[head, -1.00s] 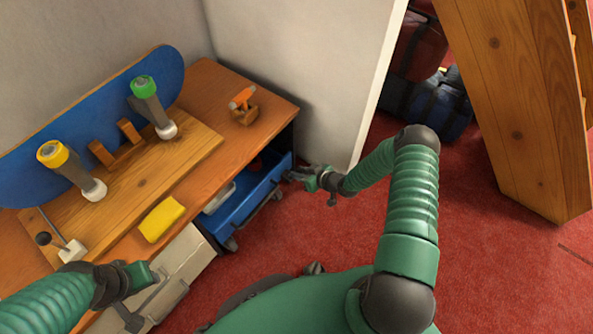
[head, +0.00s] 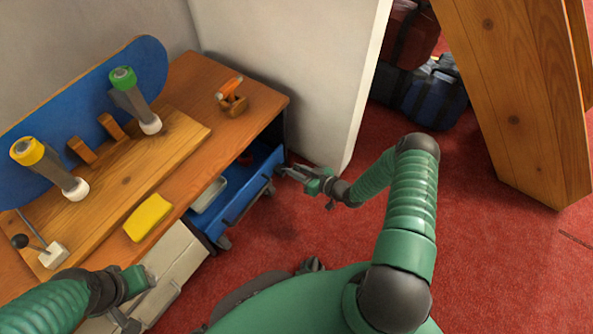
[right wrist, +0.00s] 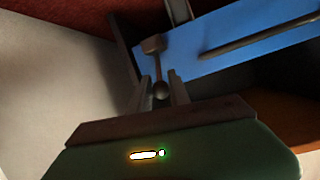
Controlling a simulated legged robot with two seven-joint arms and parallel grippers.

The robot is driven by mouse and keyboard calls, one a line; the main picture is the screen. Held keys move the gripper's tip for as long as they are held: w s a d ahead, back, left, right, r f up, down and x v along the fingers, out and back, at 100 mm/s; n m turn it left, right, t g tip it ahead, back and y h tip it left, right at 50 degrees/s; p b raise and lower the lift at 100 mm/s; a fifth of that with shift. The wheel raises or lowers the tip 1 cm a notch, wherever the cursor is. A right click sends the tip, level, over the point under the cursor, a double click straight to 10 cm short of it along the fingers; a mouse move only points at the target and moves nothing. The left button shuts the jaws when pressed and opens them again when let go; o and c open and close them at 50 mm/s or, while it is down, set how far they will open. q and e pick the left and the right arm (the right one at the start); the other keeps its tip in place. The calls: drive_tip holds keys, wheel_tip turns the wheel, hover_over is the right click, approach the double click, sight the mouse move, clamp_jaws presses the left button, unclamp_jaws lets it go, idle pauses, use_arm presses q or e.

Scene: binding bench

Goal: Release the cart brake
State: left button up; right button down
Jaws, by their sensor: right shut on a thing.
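The blue cart (head: 232,215) stands under the bench's right end, its front side showing. My right gripper (head: 285,170) is at the cart's far right corner. In the right wrist view, a small brake lever with a ball end (right wrist: 160,89) hangs from a bracket (right wrist: 153,43) by the blue cart side (right wrist: 225,45). The fingers of my right gripper (right wrist: 160,95) are shut around the ball end. My left gripper (head: 148,276) is low at the left, by the pale drawers; its fingers are too unclear to read.
The wooden bench (head: 215,150) bears a blue skateboard (head: 60,110), a yellow block (head: 148,217) and an orange-handled tool (head: 231,95). A white wall panel (head: 300,70) stands behind the right gripper. Bags (head: 425,95) lie behind a wooden stand (head: 515,100).

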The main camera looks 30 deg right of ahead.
drive_tip(key=c, duration=1.3)
unclamp_jaws()
drive_tip(key=shift+o, duration=0.2)
drive_tip(key=p+v, duration=0.8)
drive_tip(key=v, duration=0.8)
drive_tip(key=shift+s, duration=0.4)
drive_tip(key=shift+w+d+r, duration=0.1)
drive_tip(key=shift+d+r, duration=0.05)
